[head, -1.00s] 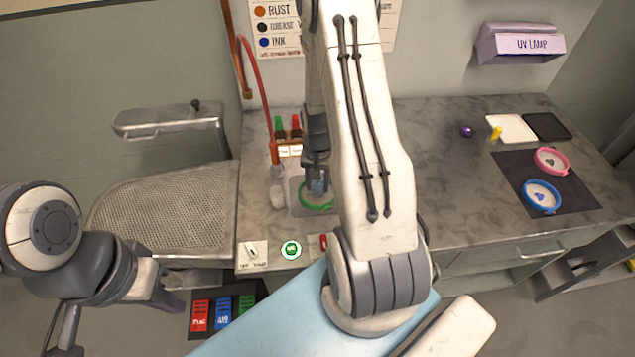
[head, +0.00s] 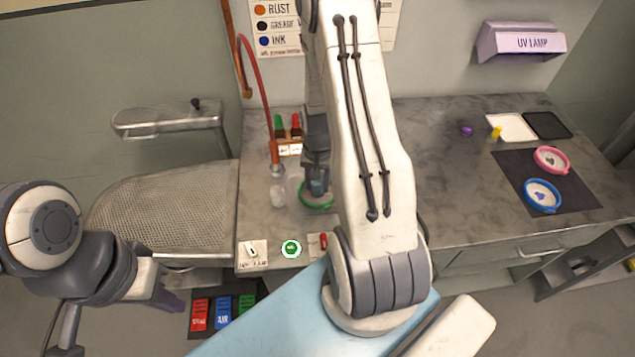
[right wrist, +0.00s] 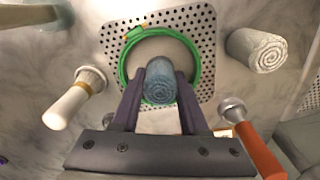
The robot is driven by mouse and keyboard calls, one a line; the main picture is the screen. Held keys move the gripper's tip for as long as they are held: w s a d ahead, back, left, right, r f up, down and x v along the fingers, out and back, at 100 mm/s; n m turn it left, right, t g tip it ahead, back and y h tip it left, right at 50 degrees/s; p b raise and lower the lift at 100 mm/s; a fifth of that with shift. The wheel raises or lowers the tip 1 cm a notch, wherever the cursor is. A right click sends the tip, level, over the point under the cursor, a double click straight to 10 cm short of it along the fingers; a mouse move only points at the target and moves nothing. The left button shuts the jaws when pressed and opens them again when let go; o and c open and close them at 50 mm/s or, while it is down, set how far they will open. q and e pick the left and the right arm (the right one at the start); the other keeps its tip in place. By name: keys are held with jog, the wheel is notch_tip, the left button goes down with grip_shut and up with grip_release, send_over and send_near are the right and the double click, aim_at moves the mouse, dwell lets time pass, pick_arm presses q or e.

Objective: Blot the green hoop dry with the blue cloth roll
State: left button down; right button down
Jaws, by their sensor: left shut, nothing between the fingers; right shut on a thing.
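The green hoop (head: 306,204) lies on a perforated plate on the counter, left of centre in the head view, partly covered by my right arm. In the right wrist view the hoop (right wrist: 122,66) rings pale fabric. My right gripper (right wrist: 160,98) is shut on the blue cloth roll (right wrist: 160,84), which is over the near part of the hoop's fabric; I cannot tell if it touches. The right gripper also shows in the head view (head: 317,188). My left gripper (head: 172,303) is shut and empty at lower left, off the counter.
A white roll (right wrist: 262,50), a white-handled tool (right wrist: 72,102) and an orange-handled tool (right wrist: 258,145) surround the perforated plate (right wrist: 205,38). Bottles (head: 288,128) stand behind. Pink (head: 551,160) and blue (head: 542,196) hoops lie on a dark mat at right. The middle right counter is clear.

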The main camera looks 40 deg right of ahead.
dwell(0.3)
jog(key=shift+r+p, duration=2.95)
jog(key=shift+r, duration=0.55)
